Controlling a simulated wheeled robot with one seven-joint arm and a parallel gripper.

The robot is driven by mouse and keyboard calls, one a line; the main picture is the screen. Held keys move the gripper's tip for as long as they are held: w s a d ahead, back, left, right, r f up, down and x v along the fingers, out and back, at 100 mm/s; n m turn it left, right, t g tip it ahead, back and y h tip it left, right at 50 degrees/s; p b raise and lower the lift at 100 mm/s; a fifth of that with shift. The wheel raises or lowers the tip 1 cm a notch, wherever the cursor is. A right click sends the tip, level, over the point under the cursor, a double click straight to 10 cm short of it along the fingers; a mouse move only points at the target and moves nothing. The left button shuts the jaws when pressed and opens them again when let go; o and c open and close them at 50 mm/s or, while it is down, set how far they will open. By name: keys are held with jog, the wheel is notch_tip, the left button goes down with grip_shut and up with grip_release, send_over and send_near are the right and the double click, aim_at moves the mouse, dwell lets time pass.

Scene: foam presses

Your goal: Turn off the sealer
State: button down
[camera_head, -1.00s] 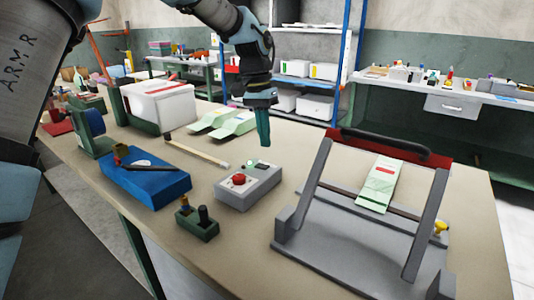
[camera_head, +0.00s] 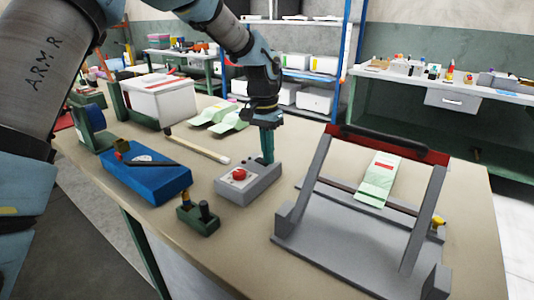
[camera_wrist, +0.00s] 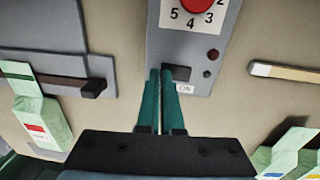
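The sealer's grey control box (camera_head: 250,185) stands mid-table with a red dial (camera_head: 239,174) on top. In the wrist view the box face (camera_wrist: 190,45) shows the numbered red dial (camera_wrist: 197,3), a dark switch (camera_wrist: 178,73), an "ON" label (camera_wrist: 185,88) and a dark red lamp (camera_wrist: 213,54). My gripper (camera_head: 267,160) points down at the box's far end. Its green fingers (camera_wrist: 161,72) are together with nothing visible between them. The tips are at the switch's edge; contact cannot be told. The sealer's press frame (camera_head: 330,240) stands at right, its red bar (camera_head: 395,147) raised.
A pale green pouch (camera_head: 378,180) lies on the press. A blue box (camera_head: 145,180), a small green block with posts (camera_head: 199,217), a wooden stick (camera_head: 198,147) and a white bin (camera_head: 160,98) are left of the control box. More pouches (camera_head: 220,117) lie behind.

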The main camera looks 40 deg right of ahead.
jog(key=shift+w+a, duration=0.1)
jog(key=shift+w, duration=0.1)
jog(key=shift+w+a+r+p, duration=0.15)
jog(key=shift+w+r+p, duration=0.05)
jog(key=shift+w+p, duration=0.4)
jog(key=shift+r, duration=0.1)
jog(key=r+p, duration=0.3)
jog(key=r, duration=0.1)
jog(key=shift+s+r, duration=0.15)
jog(key=shift+s, duration=0.05)
jog(key=shift+s+d+r+b, duration=0.1)
jog(key=shift+d+r+b, duration=0.1)
jog(key=shift+r+b, duration=0.15)
notch_tip(320, 180, up, 9)
jog(key=s+b, duration=0.1)
jog(key=b, duration=0.1)
jog(key=shift+f, duration=0.15)
jog(key=shift+s, duration=0.15)
